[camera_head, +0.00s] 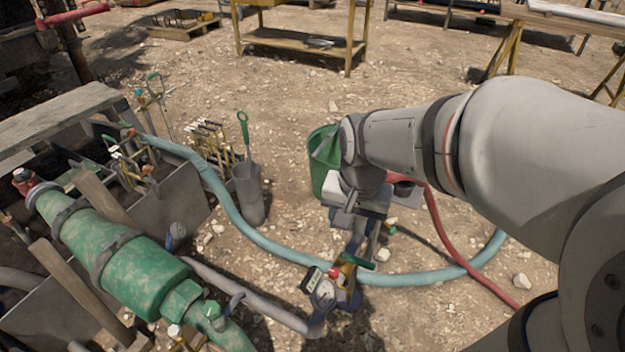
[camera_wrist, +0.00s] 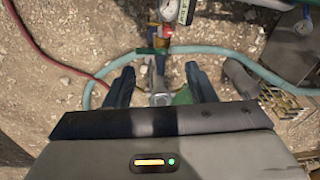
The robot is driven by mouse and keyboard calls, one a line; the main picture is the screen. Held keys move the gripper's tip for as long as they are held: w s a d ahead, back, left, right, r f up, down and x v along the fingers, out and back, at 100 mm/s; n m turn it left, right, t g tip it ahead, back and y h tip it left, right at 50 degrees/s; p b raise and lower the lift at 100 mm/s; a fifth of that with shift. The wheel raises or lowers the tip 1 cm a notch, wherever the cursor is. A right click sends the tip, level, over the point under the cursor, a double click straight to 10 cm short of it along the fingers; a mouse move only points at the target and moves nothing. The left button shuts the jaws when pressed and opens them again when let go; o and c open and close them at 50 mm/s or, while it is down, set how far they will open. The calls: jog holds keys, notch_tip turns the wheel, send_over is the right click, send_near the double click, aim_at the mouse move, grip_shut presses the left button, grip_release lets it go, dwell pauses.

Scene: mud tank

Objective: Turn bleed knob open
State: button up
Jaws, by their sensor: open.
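A valve assembly with a round white pressure gauge (camera_head: 322,293) stands on the gravel, lower centre of the head view. Small red parts (camera_head: 334,273) sit beside the gauge, with a green lever handle (camera_head: 358,262) behind them; I cannot tell which part is the bleed knob. In the wrist view the gauge (camera_wrist: 168,10) is at the top edge, with a red fitting (camera_wrist: 167,30) just below it. My gripper (camera_wrist: 160,85) is open; its two dark fingers point toward the assembly. A grey metal fitting (camera_wrist: 159,97) shows between the fingers, apparently beyond them. I see no contact.
A teal hose (camera_head: 262,240) curves along the ground behind the assembly, and a red hose (camera_head: 440,225) runs to the right. A green bucket (camera_head: 322,150) stands behind my wrist. A large green pipe (camera_head: 125,265) and grey tank fill the left.

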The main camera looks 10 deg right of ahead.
aim_at(335, 271)
jog(key=w+f+m+b, duration=0.2)
jog(key=f+b, duration=0.2)
jog(key=f, duration=0.3)
jog(key=w+f+m+g+b, duration=0.1)
jog(key=w+f+m+b, duration=0.1)
jog(key=f, duration=0.4)
jog(key=w+f+m+b, duration=0.2)
jog(key=w+f+b, duration=0.1)
jog(key=f+b, duration=0.3)
jog(key=shift+w+f+m, duration=0.25)
jog(key=shift+f+m, duration=0.15)
jog(key=shift+f, duration=0.45)
notch_tip(335, 271, down, 8)
jog(key=b, duration=0.3)
jog(key=shift+c, duration=0.3)
jog(key=c, duration=0.9)
